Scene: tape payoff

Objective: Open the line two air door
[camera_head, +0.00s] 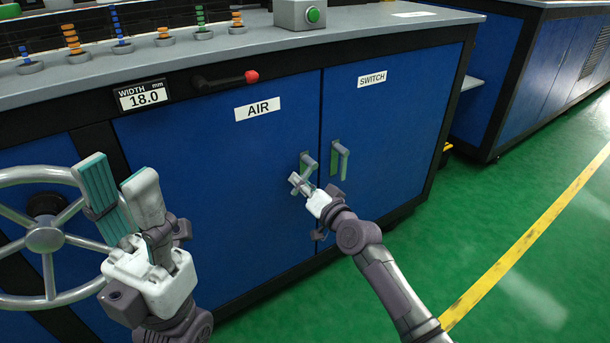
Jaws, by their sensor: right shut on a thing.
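The blue air door (220,170) bears an "AIR" label and appears closed, flush with the cabinet front. Its grey handle (309,163) is at the door's right edge. My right gripper (303,181) is shut on the lower part of this handle; its fingers partly hide it. My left gripper (121,172) is open and empty, pointing up in front of the cabinet's left part, beside the handwheel.
The switch door (385,135) with its own handle (341,160) adjoins on the right and appears closed. A grey handwheel (44,239) is at the left. A black lever with a red knob (251,77) sits above the air door. Green floor (510,210) is clear at right.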

